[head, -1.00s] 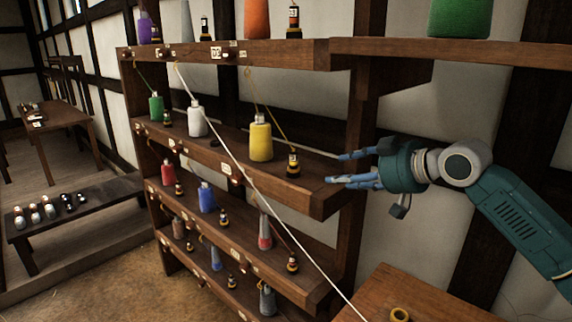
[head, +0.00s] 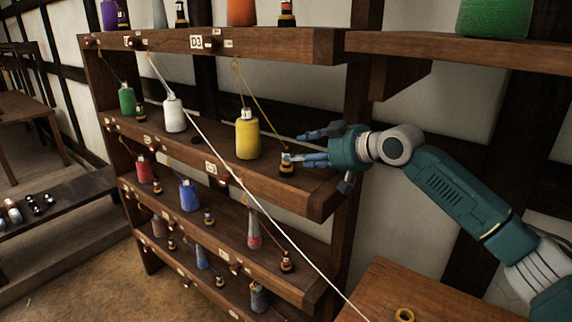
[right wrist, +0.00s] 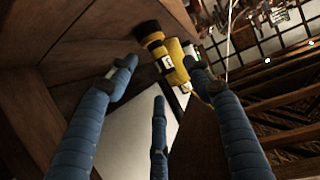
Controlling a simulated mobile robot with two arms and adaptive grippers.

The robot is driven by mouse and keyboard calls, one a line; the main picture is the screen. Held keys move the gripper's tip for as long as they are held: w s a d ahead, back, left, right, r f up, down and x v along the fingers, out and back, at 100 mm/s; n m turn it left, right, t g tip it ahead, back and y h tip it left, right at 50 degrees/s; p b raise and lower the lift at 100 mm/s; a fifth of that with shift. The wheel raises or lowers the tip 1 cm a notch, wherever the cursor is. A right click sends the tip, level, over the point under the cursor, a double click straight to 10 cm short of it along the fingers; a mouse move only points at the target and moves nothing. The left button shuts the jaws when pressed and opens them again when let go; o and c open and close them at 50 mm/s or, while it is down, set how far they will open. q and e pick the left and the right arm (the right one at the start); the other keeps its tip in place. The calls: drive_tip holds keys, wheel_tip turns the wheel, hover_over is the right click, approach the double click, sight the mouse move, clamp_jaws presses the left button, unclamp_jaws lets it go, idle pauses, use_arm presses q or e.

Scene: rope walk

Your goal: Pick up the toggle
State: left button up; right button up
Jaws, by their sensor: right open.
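The small black-and-yellow toggle (head: 287,166) stands upright on the second shelf from the top, near its right end, right of the yellow spool (head: 247,137). My right gripper (head: 303,147) reaches in from the right with its fingers apart. In the head view its fingertips are at the toggle's top, the lower one overlapping it. In the right wrist view the toggle (right wrist: 160,50), with dark and yellow bands and a white label, shows beyond and between the open blue fingertips. I cannot tell whether a finger touches it. My left gripper is not in view.
Similar small toggles and colored spools stand along the shelves. A white cord (head: 255,203) runs diagonally in front of the rack to the wooden table (head: 380,290) at lower right. The shelf above (head: 300,45) and a right post (head: 347,200) bound the space.

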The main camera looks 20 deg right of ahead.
sight(286, 166)
drive_tip(key=p+x, duration=0.1)
drive_tip(key=x, duration=0.2)
drive_tip(key=shift+w+f+p, duration=0.2)
drive_tip(key=shift+f+p, duration=0.05)
drive_tip(key=shift+p, duration=0.1)
drive_tip(key=shift+w+a+f, duration=0.15)
drive_tip(key=shift+w+f, duration=0.05)
drive_tip(key=shift+w, duration=0.05)
drive_tip(key=shift+c, duration=1)
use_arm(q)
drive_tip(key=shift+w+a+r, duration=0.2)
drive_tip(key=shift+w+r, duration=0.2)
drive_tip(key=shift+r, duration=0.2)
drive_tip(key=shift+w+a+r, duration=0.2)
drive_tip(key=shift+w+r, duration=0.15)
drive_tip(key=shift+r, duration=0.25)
use_arm(e)
drive_tip(key=shift+s, duration=0.1)
clamp_jaws()
